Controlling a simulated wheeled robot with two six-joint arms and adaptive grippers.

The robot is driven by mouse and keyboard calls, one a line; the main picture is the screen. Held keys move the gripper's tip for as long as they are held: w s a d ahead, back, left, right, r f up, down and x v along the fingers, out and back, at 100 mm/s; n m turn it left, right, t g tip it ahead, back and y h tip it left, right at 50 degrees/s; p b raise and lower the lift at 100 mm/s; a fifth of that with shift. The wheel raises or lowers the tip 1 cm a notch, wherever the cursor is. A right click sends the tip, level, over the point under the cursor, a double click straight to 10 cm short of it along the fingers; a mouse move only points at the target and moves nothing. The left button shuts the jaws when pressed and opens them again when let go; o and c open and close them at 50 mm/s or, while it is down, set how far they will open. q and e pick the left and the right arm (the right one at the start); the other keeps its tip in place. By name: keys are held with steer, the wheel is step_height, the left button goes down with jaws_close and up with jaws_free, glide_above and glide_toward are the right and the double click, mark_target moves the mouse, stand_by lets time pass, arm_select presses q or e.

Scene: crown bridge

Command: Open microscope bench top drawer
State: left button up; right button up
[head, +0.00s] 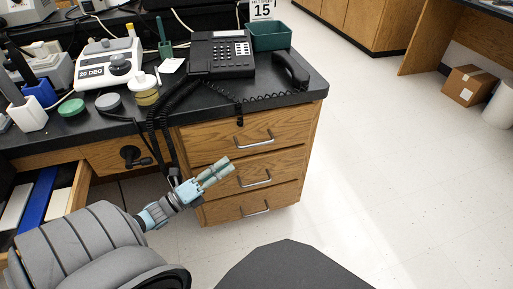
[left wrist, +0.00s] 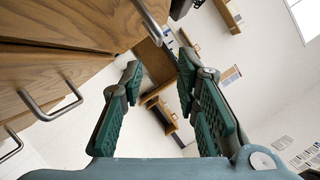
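The microscope bench (head: 310,90) has a black top and a stack of three wooden drawers with metal bar handles. Its top drawer (head: 215,142) looks shut, and its handle (head: 254,138) is uncovered. My left gripper (head: 216,172) is in front of the stack, left of the handles, and overlaps the middle drawer front in the head view. In the left wrist view the gripper's green-padded fingers (left wrist: 160,75) are spread with nothing between them. Wooden drawer fronts with bar handles (left wrist: 50,106) lie to the left of the fingers, apart from them. My right gripper is not in view.
A black telephone (head: 221,52), its handset (head: 290,70) and a coiled cord are on the benchtop. Black cords hang over the front edge left of the drawers. An open drawer (head: 82,187) sticks out at left. The floor (head: 400,160) at right is clear.

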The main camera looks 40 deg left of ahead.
mark_target(257, 144)
arm_select(q)
steer(key=b+x, duration=0.3)
steer(key=x, duration=0.8)
steer(key=shift+w+d+f+b, duration=0.1)
steer(key=shift+w+f+b, duration=0.05)
steer(key=shift+w+b, duration=0.2)
steer(key=shift+w+d+r, duration=0.1)
steer(key=shift+w+r, duration=0.15)
steer(key=shift+w, duration=0.15)
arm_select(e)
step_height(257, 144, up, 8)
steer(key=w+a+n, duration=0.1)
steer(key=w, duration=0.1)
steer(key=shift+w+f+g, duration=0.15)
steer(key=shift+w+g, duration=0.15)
arm_select(q)
steer(key=shift+c, duration=0.6)
jaws_close()
